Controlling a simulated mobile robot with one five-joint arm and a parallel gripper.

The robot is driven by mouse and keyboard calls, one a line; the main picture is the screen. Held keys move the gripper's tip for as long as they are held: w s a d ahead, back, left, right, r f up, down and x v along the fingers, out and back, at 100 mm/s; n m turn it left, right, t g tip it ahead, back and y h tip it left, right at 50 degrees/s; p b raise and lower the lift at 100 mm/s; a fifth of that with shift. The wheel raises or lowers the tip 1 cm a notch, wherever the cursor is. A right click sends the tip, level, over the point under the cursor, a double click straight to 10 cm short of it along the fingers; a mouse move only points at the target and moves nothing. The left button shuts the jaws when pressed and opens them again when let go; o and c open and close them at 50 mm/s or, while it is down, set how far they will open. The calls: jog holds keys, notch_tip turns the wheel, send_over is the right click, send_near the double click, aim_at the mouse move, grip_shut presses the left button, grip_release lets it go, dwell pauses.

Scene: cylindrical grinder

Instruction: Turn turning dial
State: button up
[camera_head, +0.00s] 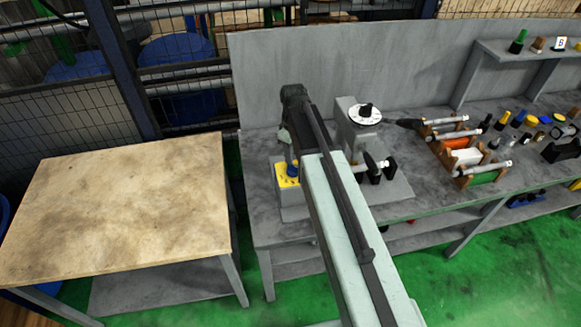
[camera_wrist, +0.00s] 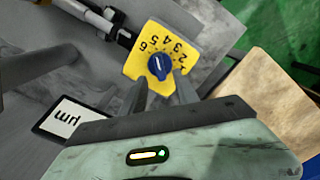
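A blue dial knob (camera_wrist: 159,66) with a white pointer line sits on a yellow plate (camera_wrist: 148,45) numbered in an arc, the pointer towards the numbers. In the head view the yellow plate (camera_head: 287,177) is at the left front of the grey grinder, partly beside my arm. My gripper (camera_wrist: 160,80) is open and empty, its two grey fingers apart, with the knob seen between and just beyond the tips. I cannot tell whether they touch it. A white round dial with a black knob (camera_head: 364,115) is on the grinder further back.
The grinder stands on a grey workbench (camera_head: 270,235). To its right are wooden racks with gauges (camera_head: 463,155). A wood-topped table (camera_head: 125,205) is at the left.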

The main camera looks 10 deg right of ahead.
aim_at(293, 165)
notch_tip(293, 165, down, 5)
jog(key=b, duration=0.3)
jog(key=shift+r, duration=0.15)
jog(key=shift+r, duration=0.1)
grip_shut()
jog(key=shift+a, duration=0.2)
jog(key=shift+d, duration=0.15)
jog(key=shift+m, duration=0.4)
jog(key=shift+d+m, duration=0.1)
jog(key=shift+m, duration=2.4)
